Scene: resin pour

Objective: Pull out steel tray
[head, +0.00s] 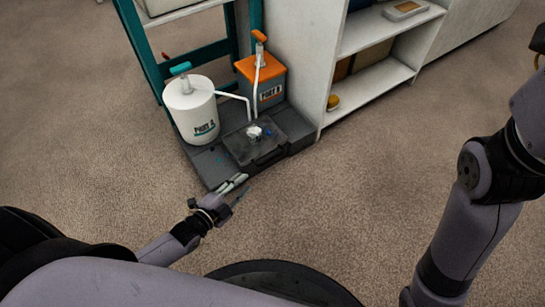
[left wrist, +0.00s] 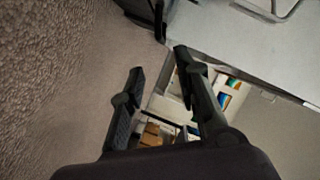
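A dark grey flat tray (head: 211,167) lies low at the foot of the teal frame; I cannot tell for sure that it is the steel tray. On it stand a white tank (head: 190,112), an orange-topped container (head: 266,90) and a flat black box (head: 240,147) with a front handle. Small white and blue bits lie on the box. My left gripper (head: 239,187) is just in front of the tray's near edge, its fingers apart and nothing between them. In the left wrist view the fingers (left wrist: 158,66) are also open.
The teal frame (head: 147,58) rises behind the tray. The carpet (head: 330,190) in front is clear.

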